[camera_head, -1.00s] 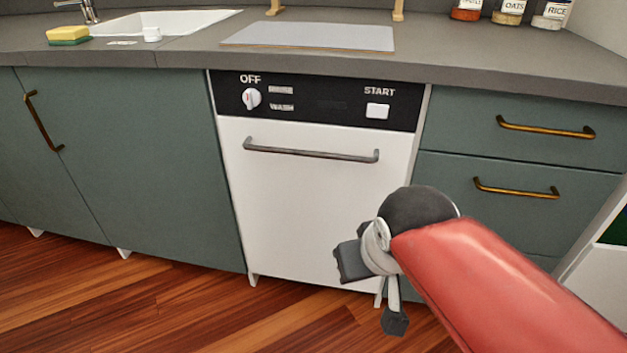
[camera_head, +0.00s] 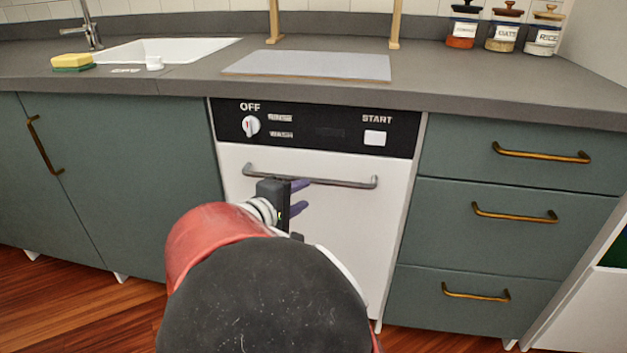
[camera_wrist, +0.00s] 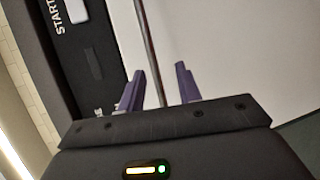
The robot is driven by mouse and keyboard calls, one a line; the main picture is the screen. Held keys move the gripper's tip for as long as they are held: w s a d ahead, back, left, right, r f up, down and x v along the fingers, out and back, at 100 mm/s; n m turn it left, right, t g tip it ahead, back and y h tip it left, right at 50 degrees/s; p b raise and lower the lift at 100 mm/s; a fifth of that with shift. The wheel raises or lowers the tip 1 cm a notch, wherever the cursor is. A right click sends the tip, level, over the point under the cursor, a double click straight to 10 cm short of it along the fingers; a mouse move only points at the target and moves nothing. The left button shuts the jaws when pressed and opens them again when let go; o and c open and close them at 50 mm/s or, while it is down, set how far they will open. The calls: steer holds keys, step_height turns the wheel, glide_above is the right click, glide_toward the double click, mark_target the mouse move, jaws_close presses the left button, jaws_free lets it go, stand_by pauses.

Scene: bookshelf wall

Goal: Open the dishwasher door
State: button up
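The dishwasher (camera_head: 350,235) is a white front under a black control panel (camera_head: 330,128), and its door is closed. Its grey bar handle (camera_head: 345,183) runs across the top of the door. My gripper (camera_head: 300,196) is in front of the door at the handle, towards its left half. In the wrist view my gripper (camera_wrist: 160,88) has two purple fingers spread apart, and the handle bar (camera_wrist: 151,50) runs between them in the picture. The gap to the bar is hard to judge. My arm hides the lower left of the door.
Green drawers (camera_head: 500,195) with brass handles stand to the right and a green cabinet (camera_head: 125,170) to the left. The grey countertop (camera_head: 450,95) overhangs above, with a sink (camera_head: 165,50) and several jars. Wood floor (camera_head: 75,300) lies below.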

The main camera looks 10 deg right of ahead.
mark_target(314, 180)
steer(key=shift+t, duration=0.4)
steer(key=x, duration=0.4)
steer(key=b+x, duration=0.1)
steer(key=x, duration=0.2)
steer(key=shift+w+a+r, duration=0.25)
steer(key=shift+w+r, duration=0.1)
steer(key=shift+w, duration=0.1)
steer(key=shift+n, duration=0.3)
jaws_close()
